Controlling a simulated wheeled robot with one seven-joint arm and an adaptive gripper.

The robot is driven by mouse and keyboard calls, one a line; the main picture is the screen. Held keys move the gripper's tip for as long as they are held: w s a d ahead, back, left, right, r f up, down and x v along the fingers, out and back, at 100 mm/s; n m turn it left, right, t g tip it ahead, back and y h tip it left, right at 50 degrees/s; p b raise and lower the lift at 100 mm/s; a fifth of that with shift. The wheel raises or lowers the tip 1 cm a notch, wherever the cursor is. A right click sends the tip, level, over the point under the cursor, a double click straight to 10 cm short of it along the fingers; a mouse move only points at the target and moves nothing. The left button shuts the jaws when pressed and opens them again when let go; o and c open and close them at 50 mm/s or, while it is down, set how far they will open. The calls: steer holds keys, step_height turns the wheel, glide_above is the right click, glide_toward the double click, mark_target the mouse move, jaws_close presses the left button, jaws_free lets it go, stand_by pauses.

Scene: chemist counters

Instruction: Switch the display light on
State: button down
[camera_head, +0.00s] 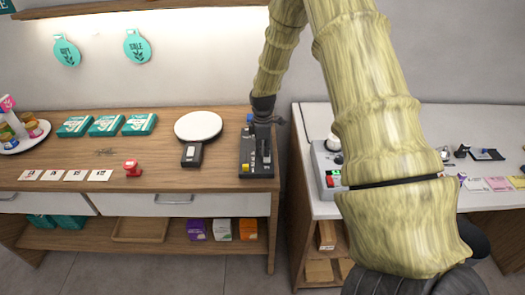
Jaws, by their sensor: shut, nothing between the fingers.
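A dark control panel (245,170) lies at the right end of the wooden counter. It has a blue part at its far end, a yellow part at its near end and small pale marks along it. My gripper (264,152) is shut and empty, pointing down over the right side of this panel. It hides part of the panel, and I cannot tell whether the fingertips touch it.
A round white plate (198,126) and a small dark device (192,154) are left of the panel. A red object (132,168), cards and green boxes (104,125) stand farther left. A gap separates the wooden counter from the white counter (312,116) at right, which my arm partly covers.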

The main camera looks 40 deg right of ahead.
mark_target(263, 157)
steer(key=shift+s+f, duration=0.3)
steer(key=shift+s, duration=0.05)
steer(key=shift+s+a+p, duration=0.35)
steer(key=shift+s+a, duration=0.05)
steer(key=shift+s, duration=0.15)
steer(key=r+p, duration=0.1)
steer(key=w+r+p, duration=0.1)
steer(key=r, duration=0.1)
steer(key=r+p, duration=0.1)
steer(key=r, duration=0.1)
steer(key=shift+w+d, duration=0.25)
steer(key=shift+d, duration=0.15)
steer(key=shift+w+r+b, duration=0.1)
steer(key=shift+r+b, duration=0.1)
steer(key=shift+b, duration=0.15)
step_height(263, 157, up, 9)
steer(key=w+b, duration=0.1)
steer(key=b, duration=0.2)
steer(key=shift+d, duration=0.4)
steer(key=shift+r, duration=0.1)
